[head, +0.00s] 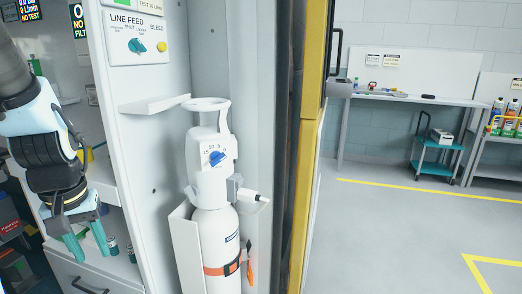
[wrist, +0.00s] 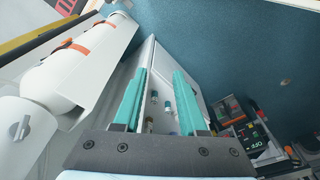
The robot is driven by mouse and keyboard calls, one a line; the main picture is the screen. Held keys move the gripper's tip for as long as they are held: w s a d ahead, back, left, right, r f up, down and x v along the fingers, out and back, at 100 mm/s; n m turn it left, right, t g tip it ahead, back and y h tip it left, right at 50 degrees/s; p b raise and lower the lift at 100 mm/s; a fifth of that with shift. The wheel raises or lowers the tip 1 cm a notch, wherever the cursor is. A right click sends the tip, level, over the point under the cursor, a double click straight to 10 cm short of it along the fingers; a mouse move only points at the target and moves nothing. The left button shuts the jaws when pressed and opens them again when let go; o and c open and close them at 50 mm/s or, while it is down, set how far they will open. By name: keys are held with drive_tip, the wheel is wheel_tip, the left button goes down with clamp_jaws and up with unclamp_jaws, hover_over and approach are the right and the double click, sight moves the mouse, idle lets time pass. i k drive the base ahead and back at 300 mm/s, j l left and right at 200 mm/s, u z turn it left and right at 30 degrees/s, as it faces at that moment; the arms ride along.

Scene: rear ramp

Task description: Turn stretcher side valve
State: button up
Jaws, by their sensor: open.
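A white gas cylinder (head: 214,250) stands upright in a white holder, with an orange strap around it. Its white head carries a blue knob (head: 217,158) on a dial with printed numbers. A teal knob (head: 137,45) sits on the LINE FEED panel above it, beside a yellow BLEED button. No label for the stretcher side is readable. My gripper (head: 88,243) is open and empty, left of the cylinder and lower than both knobs, fingers pointing down. In the wrist view, my gripper (wrist: 159,72) has a clear gap between its teal fingers, and the cylinder (wrist: 92,48) lies at upper left.
A small white shelf (head: 155,104) juts out above and left of the cylinder. Small bottles (head: 113,246) stand on a ledge near my fingers. A yellow door edge (head: 314,130) is right of the cylinder. The floor beyond is open, with a bench (head: 400,95) and teal cart (head: 436,155).

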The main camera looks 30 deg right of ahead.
sight(191, 191)
drive_tip(key=j+z, duration=0.2)
drive_tip(key=z, duration=0.2)
drive_tip(key=j+z, duration=0.3)
drive_tip(key=z, duration=0.15)
drive_tip(key=j+z, duration=0.25)
drive_tip(key=z, duration=0.15)
drive_tip(key=j, duration=1.35)
drive_tip(key=i+u, duration=0.05)
